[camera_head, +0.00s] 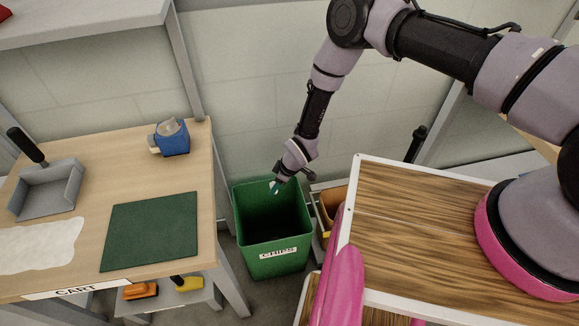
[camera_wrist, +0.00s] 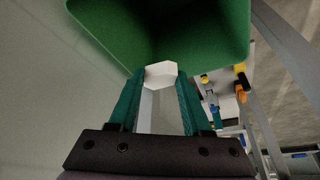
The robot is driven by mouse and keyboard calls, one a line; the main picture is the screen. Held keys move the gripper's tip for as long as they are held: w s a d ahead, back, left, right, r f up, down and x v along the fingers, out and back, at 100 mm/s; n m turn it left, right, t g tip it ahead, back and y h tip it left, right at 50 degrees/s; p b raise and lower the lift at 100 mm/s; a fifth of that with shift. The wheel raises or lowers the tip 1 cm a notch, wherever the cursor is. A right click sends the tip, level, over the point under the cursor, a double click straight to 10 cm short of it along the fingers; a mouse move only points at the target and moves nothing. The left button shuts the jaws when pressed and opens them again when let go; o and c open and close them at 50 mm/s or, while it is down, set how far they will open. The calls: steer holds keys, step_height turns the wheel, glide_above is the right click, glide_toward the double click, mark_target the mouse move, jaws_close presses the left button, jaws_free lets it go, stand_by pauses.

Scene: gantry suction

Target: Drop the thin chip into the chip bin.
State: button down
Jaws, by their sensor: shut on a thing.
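The chip bin (camera_head: 271,252) is a green open-topped bin on the floor with a white CHIPS label on its front. My gripper (camera_head: 275,186) points down over the bin's opening, near its back right part. In the wrist view, the teal fingers of my gripper (camera_wrist: 160,80) are shut on a pale piece with a faceted white end, which I take as the thin chip (camera_wrist: 160,73). The green bin (camera_wrist: 215,35) fills the upper part of that view, beyond the fingertips. The bin's inside is dark, and its floor cannot be made out.
A cart table (camera_head: 150,185) stands left of the bin, with a green mat (camera_head: 150,230), a blue device (camera_head: 170,138) and a grey dustpan (camera_head: 48,188). A wood-grain top (camera_head: 420,215) lies to the right. An orange-brown container (camera_head: 332,205) stands close beside the bin.

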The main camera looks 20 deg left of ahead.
steer(key=shift+s+a+f, duration=0.1)
steer(key=shift+s+f, duration=0.15)
steer(key=shift+f, duration=2.95)
steer(key=shift+c, duration=1.3)
jaws_free()
steer(key=v, duration=1)
steer(key=shift+d+r, duration=0.25)
steer(key=shift+r, duration=0.1)
